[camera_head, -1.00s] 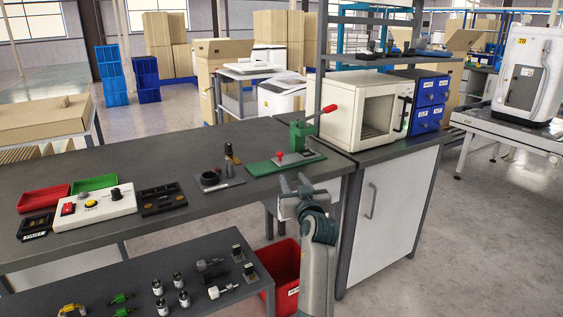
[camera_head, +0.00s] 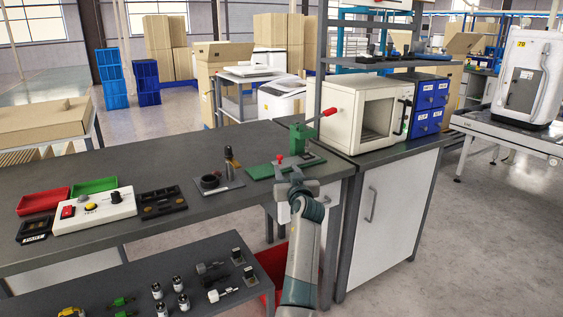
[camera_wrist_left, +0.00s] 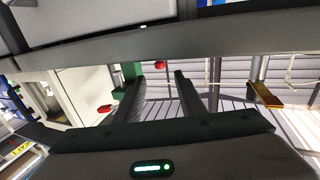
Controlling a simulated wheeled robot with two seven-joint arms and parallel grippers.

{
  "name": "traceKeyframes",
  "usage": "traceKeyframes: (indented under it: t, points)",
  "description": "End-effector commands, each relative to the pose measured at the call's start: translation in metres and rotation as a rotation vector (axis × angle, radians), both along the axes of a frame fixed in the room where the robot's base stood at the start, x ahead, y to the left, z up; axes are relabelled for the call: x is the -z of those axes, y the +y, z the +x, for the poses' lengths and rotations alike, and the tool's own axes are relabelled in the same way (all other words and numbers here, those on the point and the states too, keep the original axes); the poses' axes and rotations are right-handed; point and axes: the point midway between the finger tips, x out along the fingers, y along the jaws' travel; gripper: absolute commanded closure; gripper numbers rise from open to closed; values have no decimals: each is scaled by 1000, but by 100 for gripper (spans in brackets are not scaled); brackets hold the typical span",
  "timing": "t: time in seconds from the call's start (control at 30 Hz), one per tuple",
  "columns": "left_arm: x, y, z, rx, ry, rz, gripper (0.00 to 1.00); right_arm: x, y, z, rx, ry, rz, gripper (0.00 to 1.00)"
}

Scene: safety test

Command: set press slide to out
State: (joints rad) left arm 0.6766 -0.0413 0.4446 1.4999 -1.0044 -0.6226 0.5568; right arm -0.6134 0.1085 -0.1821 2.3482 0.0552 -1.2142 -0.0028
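The green press (camera_head: 300,138) stands at the right end of the dark workbench, with a red-tipped lever (camera_head: 329,110) sticking out to the right. Its green base plate (camera_head: 260,172) carries the slide, with a small red knob (camera_head: 279,158). My left gripper (camera_head: 291,175) is at the bench's front edge, just in front of the slide, and hides part of it. In the left wrist view its two fingers (camera_wrist_left: 158,85) are apart with nothing between them; the red knob (camera_wrist_left: 160,64) shows beyond the fingertips. Contact with the knob cannot be told. My right gripper is not in view.
A white oven-like box (camera_head: 365,110) stands right of the press, beside blue drawers (camera_head: 430,95). A dark stand with a post (camera_head: 229,160) is left of the press base. A white control box (camera_head: 95,212) and trays lie farther left. A lower shelf (camera_head: 150,280) holds small parts.

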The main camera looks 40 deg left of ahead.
Motion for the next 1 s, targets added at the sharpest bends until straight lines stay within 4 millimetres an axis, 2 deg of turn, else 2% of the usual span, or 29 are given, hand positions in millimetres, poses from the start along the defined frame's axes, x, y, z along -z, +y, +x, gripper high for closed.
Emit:
traceKeyframes:
  t: [0.3, 0.5, 0.97, 1.0]
  points:
    - [0, 41, 34, 0, 1, 1, 63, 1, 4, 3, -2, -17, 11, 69]
    - [0, 56, 47, 0, 0, 1, 63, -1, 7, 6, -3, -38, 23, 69]
    - [0, 62, 52, 1, 0, 0, 63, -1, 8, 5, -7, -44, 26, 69]
    - [0, 62, 52, 1, 0, 0, 66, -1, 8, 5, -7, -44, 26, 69]
